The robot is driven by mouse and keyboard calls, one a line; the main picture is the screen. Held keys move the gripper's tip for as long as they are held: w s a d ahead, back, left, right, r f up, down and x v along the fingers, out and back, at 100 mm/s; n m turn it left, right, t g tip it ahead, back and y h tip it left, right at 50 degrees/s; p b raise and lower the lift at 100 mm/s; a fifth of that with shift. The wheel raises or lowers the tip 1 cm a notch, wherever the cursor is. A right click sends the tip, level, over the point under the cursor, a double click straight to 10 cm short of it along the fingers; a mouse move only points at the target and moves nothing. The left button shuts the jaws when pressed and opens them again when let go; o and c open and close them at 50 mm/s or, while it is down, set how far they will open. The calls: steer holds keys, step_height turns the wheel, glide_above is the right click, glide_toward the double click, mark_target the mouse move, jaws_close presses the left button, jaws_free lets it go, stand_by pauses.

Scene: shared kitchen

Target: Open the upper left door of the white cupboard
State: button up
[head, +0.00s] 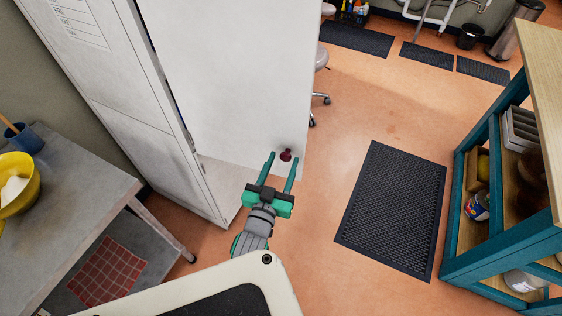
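The white cupboard (105,75) stands at the upper left. A large white door panel (225,75) juts out from it to the right, with a dark gap along the edge where they meet, so this door appears swung open. A small dark red knob (286,155) sits near the panel's lower right corner. My gripper (283,157) is open, its two green fingers apart. In the picture the knob shows between the fingertips; I cannot tell whether they touch it. The cupboard's inside is mostly hidden behind the panel.
A grey table (70,215) with a yellow bowl (20,190) and blue cup (24,138) stands at the left. A teal shelf unit (485,215) stands at the right. A dark mat (393,205) lies on the open orange floor between. A stool (320,57) stands behind the panel.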

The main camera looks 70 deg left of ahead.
steer(key=v, duration=1.1)
steer(key=shift+w, duration=0.1)
stand_by(0.5)
steer(key=w+d+f+m+t+h, duration=0.2)
steer(key=w+d+f+m+h, duration=0.1)
steer(key=d, duration=0.5)
steer(key=w+d+f+m+t+h, duration=0.1)
steer(key=w+d+f+m+h, duration=0.15)
steer(key=d, duration=0.65)
steer(key=s+d+f+m+h, duration=0.1)
steer(key=d+h, duration=0.3)
steer(key=d, duration=0.6)
steer(key=s+d+f+m+t+h, duration=0.1)
steer(key=s+d+m+h, duration=0.2)
steer(key=d, duration=0.7)
steer(key=shift+f+m+h, duration=0.3)
steer(key=shift+m+h, duration=0.05)
steer(key=shift+h, duration=0.4)
steer(key=shift+s, duration=0.15)
